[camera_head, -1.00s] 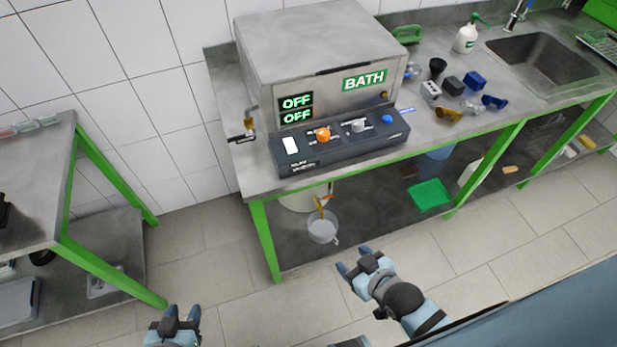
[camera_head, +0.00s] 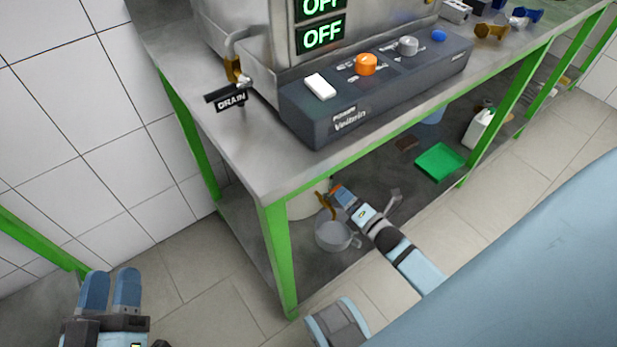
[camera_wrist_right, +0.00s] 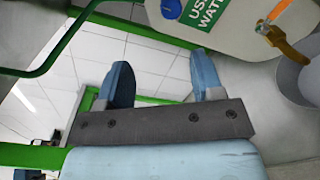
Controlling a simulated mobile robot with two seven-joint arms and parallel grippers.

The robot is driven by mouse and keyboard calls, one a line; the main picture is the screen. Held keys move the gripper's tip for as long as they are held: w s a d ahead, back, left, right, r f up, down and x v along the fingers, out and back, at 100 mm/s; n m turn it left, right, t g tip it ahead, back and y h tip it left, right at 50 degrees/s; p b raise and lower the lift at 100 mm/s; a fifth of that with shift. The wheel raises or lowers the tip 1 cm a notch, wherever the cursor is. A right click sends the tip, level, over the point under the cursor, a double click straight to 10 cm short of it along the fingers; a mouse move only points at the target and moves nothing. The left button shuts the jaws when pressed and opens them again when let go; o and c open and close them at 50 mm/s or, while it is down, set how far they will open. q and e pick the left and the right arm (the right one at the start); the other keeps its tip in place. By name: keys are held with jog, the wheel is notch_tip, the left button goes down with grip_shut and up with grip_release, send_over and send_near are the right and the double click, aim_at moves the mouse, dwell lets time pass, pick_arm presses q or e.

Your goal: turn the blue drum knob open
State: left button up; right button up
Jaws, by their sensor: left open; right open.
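In the right wrist view the blue knob (camera_wrist_right: 171,8) is a round cap at the top edge, on a pale drum (camera_wrist_right: 228,38) with a green water label. In the head view the drum (camera_head: 303,204) stands under the bench, mostly hidden; the knob cannot be made out there. The drum has a brass tap (camera_wrist_right: 288,44) with an orange handle. My right gripper (camera_head: 367,197) is open and empty beside the drum and tap; its fingers (camera_wrist_right: 163,70) point toward the drum, apart from the knob. My left gripper (camera_head: 111,282) is open and empty at the lower left.
The bench top (camera_head: 236,152) overhangs the drum and carries a control box (camera_head: 380,91). A green tray (camera_head: 439,162) lies on the lower shelf.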

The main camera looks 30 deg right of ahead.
pick_arm(q)
jog(key=shift+g+h, duration=0.3)
jog(key=shift+g, duration=0.6)
jog(key=f+b, duration=0.4)
jog(key=f, duration=0.1)
jog(key=shift+w+d+f+b, duration=0.25)
jog(key=shift+w+d+b, duration=0.05)
jog(key=shift+w+d, duration=0.1)
pick_arm(e)
jog(key=shift+n, duration=0.9)
jog(key=w, duration=0.5)
jog(key=w+f, duration=0.1)
jog(key=w, duration=0.4)
jog(key=w+f, duration=0.1)
jog(key=w, duration=0.4)
jog(key=shift+w, duration=0.1)
jog(key=shift+c, duration=0.2)
pick_arm(q)
jog(key=shift+r, duration=0.15)
pick_arm(e)
jog(key=c, duration=0.9)
